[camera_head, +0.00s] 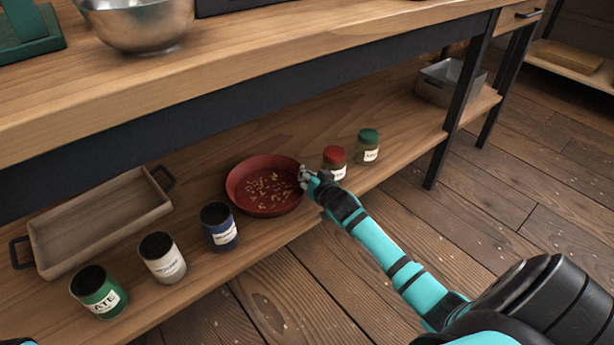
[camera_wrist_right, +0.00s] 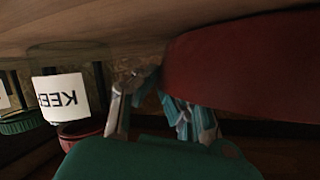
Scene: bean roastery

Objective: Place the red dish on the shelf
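The red dish (camera_head: 238,199) rests upright on the lower wooden shelf (camera_head: 404,135) near its front edge, with many small pale beans inside. My right gripper (camera_head: 304,177) is at the dish's right rim. In the right wrist view my right gripper's fingertips (camera_wrist_right: 160,84) come together on either side of the wall of the dish (camera_wrist_right: 245,65), one outside and one partly hidden behind it. The gripper looks shut on the rim. My left gripper is not in view; only a sliver of my own arm shows at the lower left.
On the shelf, a red-lidded jar (camera_head: 334,162) and a green-lidded jar (camera_head: 368,146) stand close right of my gripper. Left are a blue can (camera_head: 219,227), a white can (camera_head: 162,257), a green can (camera_head: 98,290) and a wooden tray (camera_head: 140,217). A grey bin (camera_head: 436,90) stands far right.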

